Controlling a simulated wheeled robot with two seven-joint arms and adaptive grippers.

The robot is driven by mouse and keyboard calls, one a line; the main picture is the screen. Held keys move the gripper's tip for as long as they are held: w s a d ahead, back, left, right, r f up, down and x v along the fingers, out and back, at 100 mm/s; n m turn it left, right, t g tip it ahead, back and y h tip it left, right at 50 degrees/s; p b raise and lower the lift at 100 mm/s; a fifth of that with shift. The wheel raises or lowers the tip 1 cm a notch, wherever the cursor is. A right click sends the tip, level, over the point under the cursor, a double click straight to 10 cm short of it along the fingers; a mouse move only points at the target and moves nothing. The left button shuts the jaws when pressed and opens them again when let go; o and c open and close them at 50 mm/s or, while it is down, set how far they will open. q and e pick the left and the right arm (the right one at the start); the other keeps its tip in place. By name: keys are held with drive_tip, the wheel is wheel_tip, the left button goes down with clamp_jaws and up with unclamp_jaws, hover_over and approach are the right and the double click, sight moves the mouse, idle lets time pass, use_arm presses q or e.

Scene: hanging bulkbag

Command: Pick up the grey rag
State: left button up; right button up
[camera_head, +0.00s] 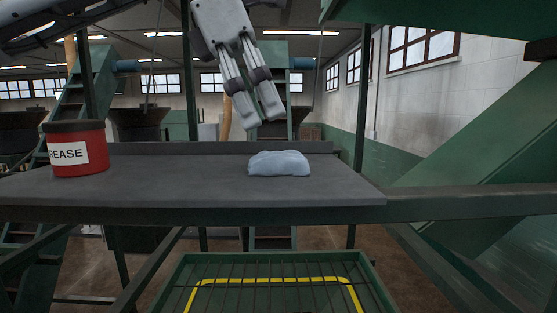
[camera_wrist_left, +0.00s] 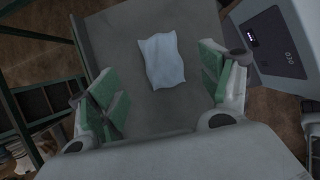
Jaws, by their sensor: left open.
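The rag (camera_head: 279,163) is a pale blue-grey folded cloth lying low and bunched on the dark grey table, right of its middle in the head view. In the left wrist view the rag (camera_wrist_left: 162,60) lies flat, between and beyond the fingers. My left gripper (camera_head: 262,116) hangs above the table, just over the rag and slightly to its left, fingers pointing down. In the left wrist view my left gripper (camera_wrist_left: 160,90) is open, its green-padded fingers wide apart with nothing between them. It is not touching the rag. My right gripper is not in view.
A red grease tub (camera_head: 76,148) with a dark lid stands on the left of the grey table (camera_head: 190,187). A raised lip runs along the table's back edge. A green tray with a wire grid (camera_head: 270,297) sits below the front edge. Green beams stand at right.

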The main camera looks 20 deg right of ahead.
sight(277, 149)
use_arm(q)
drive_tip(key=shift+f, duration=0.15)
drive_tip(key=shift+p+x, duration=0.45)
drive_tip(key=shift+x, duration=2.05)
drive_tip(key=shift+a, duration=0.1)
drive_tip(key=c, duration=1)
drive_tip(key=shift+r, duration=0.2)
drive_tip(key=shift+r, duration=4.8)
